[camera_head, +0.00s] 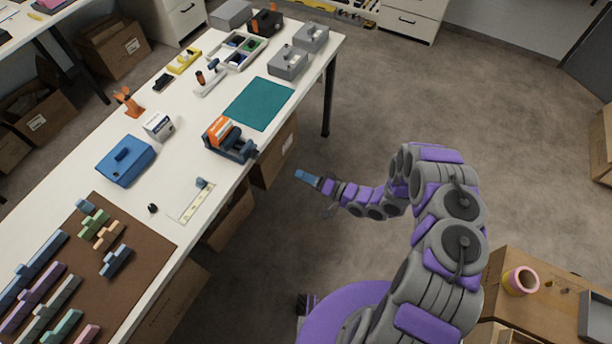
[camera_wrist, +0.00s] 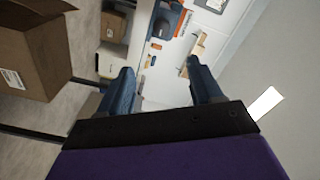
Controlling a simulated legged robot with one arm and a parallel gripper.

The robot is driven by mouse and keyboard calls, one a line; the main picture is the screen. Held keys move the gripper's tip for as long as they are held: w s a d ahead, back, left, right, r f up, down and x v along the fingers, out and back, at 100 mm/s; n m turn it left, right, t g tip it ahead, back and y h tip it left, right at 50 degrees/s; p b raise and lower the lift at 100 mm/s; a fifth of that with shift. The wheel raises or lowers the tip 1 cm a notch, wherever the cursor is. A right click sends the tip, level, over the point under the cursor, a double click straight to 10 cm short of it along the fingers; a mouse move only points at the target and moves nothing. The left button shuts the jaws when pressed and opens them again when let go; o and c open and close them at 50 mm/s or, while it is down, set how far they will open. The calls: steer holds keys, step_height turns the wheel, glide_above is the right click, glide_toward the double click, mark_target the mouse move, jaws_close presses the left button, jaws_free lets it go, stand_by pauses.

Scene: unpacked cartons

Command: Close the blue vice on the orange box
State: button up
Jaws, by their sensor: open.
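The blue vice (camera_head: 238,150) stands near the right edge of the white table in the head view, its handle end toward that edge. The orange box (camera_head: 217,128), with a white band, sits upright at the vice's jaws. I cannot tell whether both jaws touch it. My gripper (camera_head: 306,176) is to the right of the vice, out past the table edge and well apart from it. In the wrist view my gripper (camera_wrist: 160,82) shows two blue fingers spread apart with nothing between them.
Cartons (camera_head: 274,151) stand under the table. Open floor lies around my gripper.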

steer(key=n+b, duration=0.5)
steer(key=n, duration=0.5)
glide_toward(258, 156)
steer(key=x, duration=0.8)
steer(key=shift+w+a, duration=0.15)
steer(key=shift+a, duration=0.05)
steer(key=c, duration=1.1)
steer(key=shift+o, duration=0.2)
steer(key=shift+n+b, duration=0.3)
steer(key=shift+n, duration=0.7)
